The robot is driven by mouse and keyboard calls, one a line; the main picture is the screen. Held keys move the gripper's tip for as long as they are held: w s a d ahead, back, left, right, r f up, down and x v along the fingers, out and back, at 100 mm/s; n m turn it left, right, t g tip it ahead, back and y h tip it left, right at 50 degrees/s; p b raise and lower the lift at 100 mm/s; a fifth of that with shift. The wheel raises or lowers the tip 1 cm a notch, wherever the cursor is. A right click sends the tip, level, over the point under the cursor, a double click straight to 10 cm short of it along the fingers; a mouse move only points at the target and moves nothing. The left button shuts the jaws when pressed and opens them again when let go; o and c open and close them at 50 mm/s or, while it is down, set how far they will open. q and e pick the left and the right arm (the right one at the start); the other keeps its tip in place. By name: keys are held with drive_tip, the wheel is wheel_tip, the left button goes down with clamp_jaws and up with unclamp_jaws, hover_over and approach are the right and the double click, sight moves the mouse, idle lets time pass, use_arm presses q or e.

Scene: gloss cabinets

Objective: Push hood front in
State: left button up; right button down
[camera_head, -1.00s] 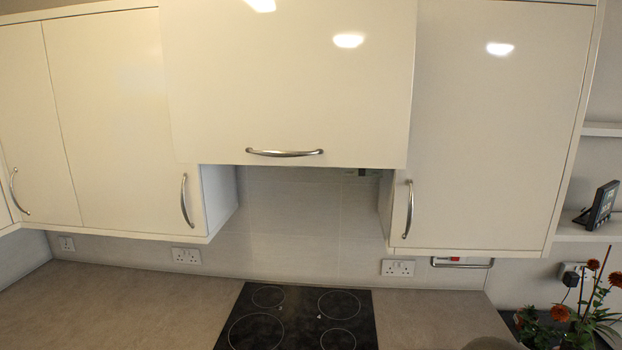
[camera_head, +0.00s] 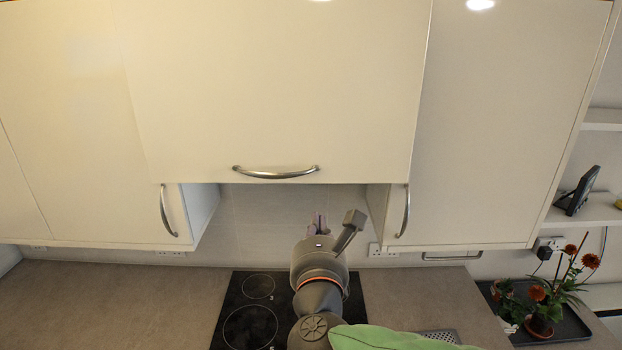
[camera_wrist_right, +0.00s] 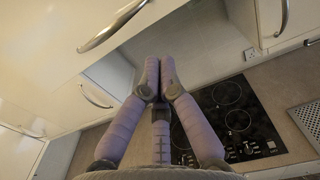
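The hood front (camera_head: 275,90) is a glossy cream panel at the top middle, standing out from the cabinets beside it. Its curved metal handle (camera_head: 276,173) runs along the lower edge. In the right wrist view the hood front (camera_wrist_right: 60,45) fills the upper left, with its handle (camera_wrist_right: 112,27). My right gripper (camera_head: 318,222) is below the hood front's lower edge, over the hob, apart from the panel. In the right wrist view its purple fingers (camera_wrist_right: 160,68) come together at the tips with nothing between them. My left gripper is out of view.
Cabinet doors flank the hood front: left door (camera_head: 80,130), right door (camera_head: 490,130). Below are a black hob (camera_head: 250,310) and a worktop (camera_head: 120,300). A plant (camera_head: 545,300) on a dark tray stands at right. The space under the hood is open.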

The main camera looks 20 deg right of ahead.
sight(317, 182)
drive_tip(key=p+x, duration=0.4)
drive_tip(key=x, duration=1)
drive_tip(key=shift+s, duration=0.1)
drive_tip(key=shift+w+d+b, duration=0.2)
drive_tip(key=shift+w+b, duration=0.25)
drive_tip(key=shift+b, duration=0.05)
drive_tip(key=b+x, duration=0.2)
drive_tip(key=x, duration=0.2)
drive_tip(key=shift+w+f, duration=0.15)
drive_tip(key=shift+w, duration=0.15)
drive_tip(key=b+x, duration=0.2)
drive_tip(key=x, duration=0.6)
drive_tip(key=shift+r, duration=0.3)
drive_tip(key=shift+s, duration=0.1)
drive_tip(key=shift+d, duration=0.1)
